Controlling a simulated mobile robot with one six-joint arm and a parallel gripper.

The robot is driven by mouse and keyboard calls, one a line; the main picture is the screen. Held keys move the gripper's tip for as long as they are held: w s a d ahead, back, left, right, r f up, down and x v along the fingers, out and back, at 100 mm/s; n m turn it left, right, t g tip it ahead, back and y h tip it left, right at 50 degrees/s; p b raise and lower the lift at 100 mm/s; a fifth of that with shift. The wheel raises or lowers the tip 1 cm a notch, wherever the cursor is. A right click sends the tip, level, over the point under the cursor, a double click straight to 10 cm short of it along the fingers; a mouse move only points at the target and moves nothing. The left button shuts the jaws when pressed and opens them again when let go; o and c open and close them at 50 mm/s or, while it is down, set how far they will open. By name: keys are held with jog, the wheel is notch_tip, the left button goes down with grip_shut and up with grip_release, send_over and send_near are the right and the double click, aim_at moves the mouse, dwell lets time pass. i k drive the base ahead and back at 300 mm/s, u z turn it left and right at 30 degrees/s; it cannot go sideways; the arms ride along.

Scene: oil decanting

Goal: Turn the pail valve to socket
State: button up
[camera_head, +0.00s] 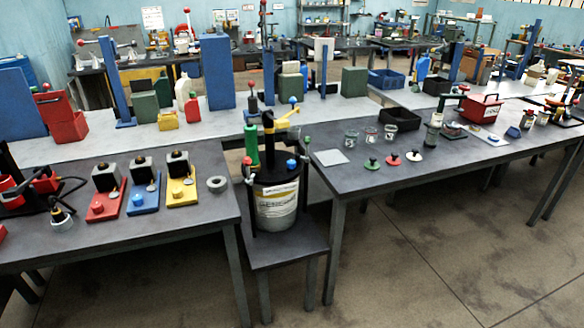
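A green cylinder (251,145) stands upright at the pail's left. A small blue knob (291,164) sits at the pail's upper right, and a red knob (247,161) at its upper left. I cannot tell which of these parts is the valve. No part is clearly recognisable as the socket. My gripper is not in view.
The left table (150,222) holds red, blue and yellow bases with dark blocks and a grey ring (217,184). The right table (345,184) holds glass jars, small knobs, a black bin (400,119) and a red box (480,108). Floor is clear at lower right.

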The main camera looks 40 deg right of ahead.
aim_at(291, 164)
jog(key=u, duration=0.25)
jog(key=k, duration=0.55)
jog(key=u, duration=1)
jog(key=k, duration=0.95)
jog(key=u, duration=0.4)
jog(key=i, duration=1)
jog(key=z, duration=1)
jog(key=i, duration=0.9)
jog(key=z, duration=0.3)
